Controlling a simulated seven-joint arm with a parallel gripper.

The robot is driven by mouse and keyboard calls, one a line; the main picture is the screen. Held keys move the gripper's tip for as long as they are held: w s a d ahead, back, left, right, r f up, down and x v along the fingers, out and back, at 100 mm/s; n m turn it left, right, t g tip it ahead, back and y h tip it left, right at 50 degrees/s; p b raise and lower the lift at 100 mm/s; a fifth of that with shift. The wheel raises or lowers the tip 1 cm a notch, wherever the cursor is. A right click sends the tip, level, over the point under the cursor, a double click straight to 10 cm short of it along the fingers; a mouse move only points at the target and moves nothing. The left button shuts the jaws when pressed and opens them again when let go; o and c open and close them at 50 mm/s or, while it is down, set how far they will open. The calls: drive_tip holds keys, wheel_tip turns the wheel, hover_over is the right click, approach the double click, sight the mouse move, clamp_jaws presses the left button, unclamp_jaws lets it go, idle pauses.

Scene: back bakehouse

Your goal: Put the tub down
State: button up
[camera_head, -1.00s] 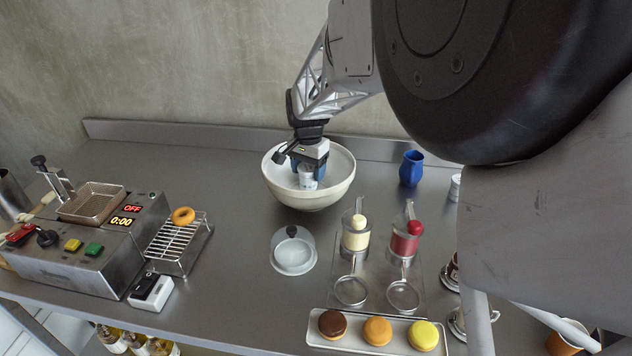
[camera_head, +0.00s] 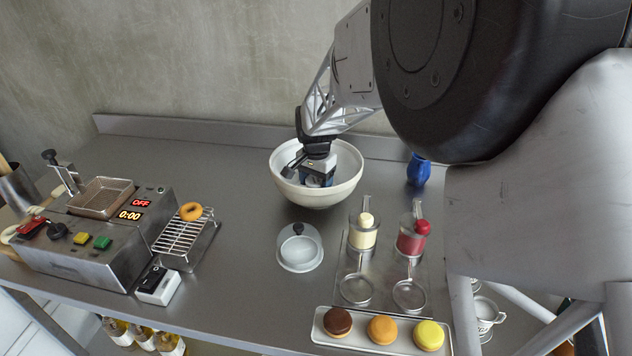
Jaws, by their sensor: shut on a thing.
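My gripper (camera_head: 316,181) points down into the large cream bowl (camera_head: 317,197) near the back of the steel counter. It is shut on a small pale tub (camera_head: 313,183), of which only a little shows between the blue-tipped fingers. The tub is inside the bowl's outline, below the rim. I cannot tell whether it touches the bowl's bottom.
A fryer (camera_head: 95,240) and a wire rack (camera_head: 183,240) with a doughnut stand at left. The counter's back left is clear.

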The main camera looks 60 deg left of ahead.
sight(316, 179)
drive_tip(key=o, duration=1)
drive_tip(key=shift+f, duration=0.1)
wheel_tip(316, 179, up, 12)
drive_tip(key=shift+r, duration=0.15)
idle(0.9)
